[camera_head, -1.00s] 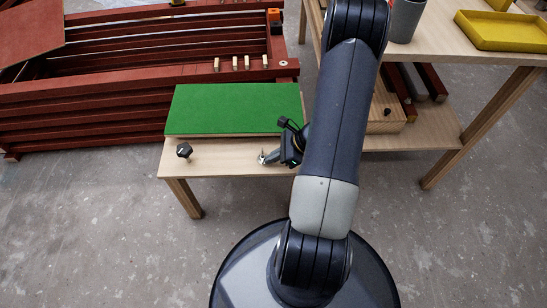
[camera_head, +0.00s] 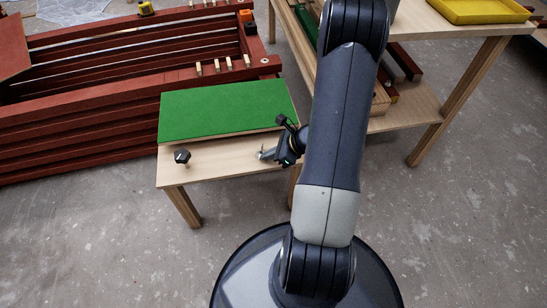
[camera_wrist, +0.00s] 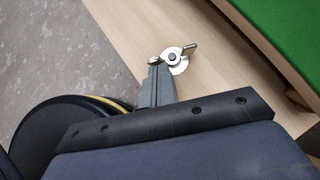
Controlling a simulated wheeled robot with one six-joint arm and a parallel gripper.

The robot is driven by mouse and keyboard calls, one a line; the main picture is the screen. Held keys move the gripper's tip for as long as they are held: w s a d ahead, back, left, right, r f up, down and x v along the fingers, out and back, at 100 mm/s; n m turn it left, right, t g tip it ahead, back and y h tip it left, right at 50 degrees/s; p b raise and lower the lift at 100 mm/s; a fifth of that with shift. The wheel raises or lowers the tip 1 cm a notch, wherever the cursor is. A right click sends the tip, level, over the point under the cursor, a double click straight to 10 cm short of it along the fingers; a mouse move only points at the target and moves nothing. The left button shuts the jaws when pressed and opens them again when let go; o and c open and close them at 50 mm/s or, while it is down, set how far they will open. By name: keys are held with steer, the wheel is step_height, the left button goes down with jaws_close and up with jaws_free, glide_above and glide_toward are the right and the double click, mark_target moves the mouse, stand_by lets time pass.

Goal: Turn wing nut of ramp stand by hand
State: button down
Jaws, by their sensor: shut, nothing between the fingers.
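The ramp stand has a tilted green board (camera_head: 228,110) over a pale wooden base (camera_head: 215,165). In the wrist view the wing nut (camera_wrist: 173,57) is a small metal piece on a round washer at the wood's edge side; one wing points to the upper right. My gripper (camera_head: 264,155) is shut and empty over the wooden base, in front of the green board. In the wrist view its fingertips (camera_wrist: 154,64) lie right beside the nut's left wing; I cannot tell whether they touch. In the head view the nut is tiny beside the fingertips.
Dark red battens (camera_head: 90,120) are stacked behind to the left. A wooden table (camera_head: 440,25) with a yellow tray (camera_head: 490,11) is at the back right. The concrete floor in front is clear.

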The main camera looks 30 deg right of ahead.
steer(key=shift+a+f+m+t+h+b, duration=0.15)
steer(key=shift+a+m+t+h+b, duration=0.15)
steer(key=shift+m+b, duration=0.25)
steer(key=shift+s+a+b, duration=0.1)
steer(key=shift+a+b, duration=0.35)
steer(key=shift+a, duration=0.35)
